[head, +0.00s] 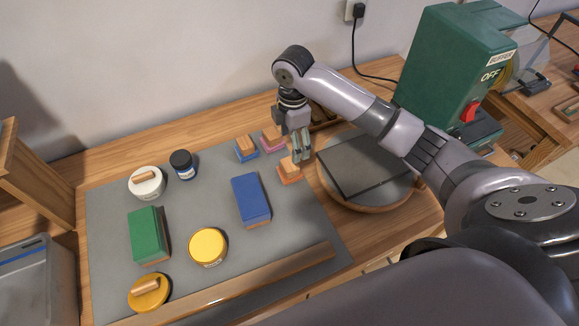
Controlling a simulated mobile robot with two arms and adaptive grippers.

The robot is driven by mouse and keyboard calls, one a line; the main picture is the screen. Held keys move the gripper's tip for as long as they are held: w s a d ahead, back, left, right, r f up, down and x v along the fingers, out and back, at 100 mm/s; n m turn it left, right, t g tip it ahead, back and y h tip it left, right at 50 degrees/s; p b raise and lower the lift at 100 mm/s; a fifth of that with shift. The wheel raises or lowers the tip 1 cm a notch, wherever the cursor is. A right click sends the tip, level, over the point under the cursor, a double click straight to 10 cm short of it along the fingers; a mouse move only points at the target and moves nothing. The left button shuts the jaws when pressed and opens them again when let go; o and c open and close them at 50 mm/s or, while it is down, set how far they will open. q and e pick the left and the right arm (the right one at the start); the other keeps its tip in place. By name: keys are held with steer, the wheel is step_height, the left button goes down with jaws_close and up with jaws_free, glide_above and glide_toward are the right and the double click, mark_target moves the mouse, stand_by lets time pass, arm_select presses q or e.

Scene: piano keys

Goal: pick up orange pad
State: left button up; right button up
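The orange pad (290,179) is a small wooden block on an orange base, lying on the grey mat near its right edge. My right gripper (302,157) points down just above and beside the pad's back right side. Its fingers overlap the pad's edge in the picture, so I cannot tell whether they touch it. The gap between the fingers is too small to judge. My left gripper is not in view.
A blue pad (247,155) and a pink pad (272,144) lie behind on the grey mat (190,205). A blue block (250,199) is in front left. A round board with a dark plate (365,165) stands right. A green buffer machine (450,70) is behind.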

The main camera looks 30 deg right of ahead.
glide_above(290, 163)
steer(key=f, duration=0.4)
steer(key=shift+s+d+f+p, duration=0.1)
steer(key=shift+d+f+p, duration=0.1)
steer(key=shift+f+p, duration=0.15)
steer(key=shift+f, duration=0.45)
steer(key=f, duration=0.1)
steer(key=f+p, duration=0.1)
steer(key=f, duration=0.2)
steer(key=shift+a+f, duration=0.2)
steer(key=shift+a, duration=0.1)
steer(key=shift+f, duration=0.3)
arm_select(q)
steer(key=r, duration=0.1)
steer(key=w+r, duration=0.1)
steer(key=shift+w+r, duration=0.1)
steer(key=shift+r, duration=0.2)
arm_select(e)
steer(key=shift+c, duration=0.2)
steer(key=shift+c, duration=0.6)
steer(key=c, duration=1.1)
